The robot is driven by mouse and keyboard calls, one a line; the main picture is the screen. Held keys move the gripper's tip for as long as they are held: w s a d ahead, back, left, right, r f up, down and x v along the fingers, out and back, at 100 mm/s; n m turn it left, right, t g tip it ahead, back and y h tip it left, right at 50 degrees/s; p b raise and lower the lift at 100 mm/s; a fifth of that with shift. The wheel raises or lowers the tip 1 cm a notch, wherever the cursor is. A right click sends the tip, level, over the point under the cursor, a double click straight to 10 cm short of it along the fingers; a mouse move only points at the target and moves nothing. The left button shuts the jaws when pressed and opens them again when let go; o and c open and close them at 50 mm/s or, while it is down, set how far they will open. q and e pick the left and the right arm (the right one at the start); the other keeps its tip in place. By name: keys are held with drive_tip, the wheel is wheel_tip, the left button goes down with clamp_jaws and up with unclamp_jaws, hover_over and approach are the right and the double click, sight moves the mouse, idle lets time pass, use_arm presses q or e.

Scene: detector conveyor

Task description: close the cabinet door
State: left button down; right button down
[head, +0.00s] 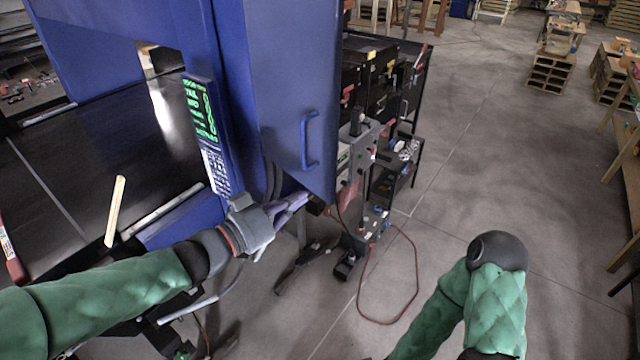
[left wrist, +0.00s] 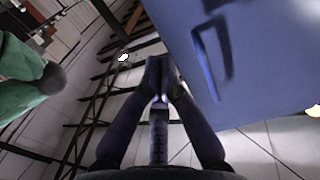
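The cabinet door (head: 275,70) is a tall blue panel with a blue bar handle (head: 309,140) near its right edge. It stands out from the cabinet, with equipment visible past its free edge. My left gripper (head: 303,200) is near the door's lower edge, below the handle; contact cannot be made out. In the left wrist view, the door (left wrist: 275,60) fills the upper right, with the handle (left wrist: 212,60) beyond and right of the fingertips (left wrist: 161,80). The fingers are together, with nothing seen between them. My right arm shows at lower right, but its gripper is out of view.
A conveyor (head: 90,150) and a lit control panel (head: 200,110) are on the left. Grey and black equipment (head: 365,145) and a rack (head: 400,175) stand behind the door. A red cable (head: 415,290) lies on the floor. Open floor extends to the right.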

sight(330, 180)
use_arm(q)
drive_tip(key=p+x, duration=0.1)
drive_tip(key=x, duration=0.5)
drive_tip(key=shift+w+d, duration=0.25)
drive_tip(key=shift+w, duration=0.05)
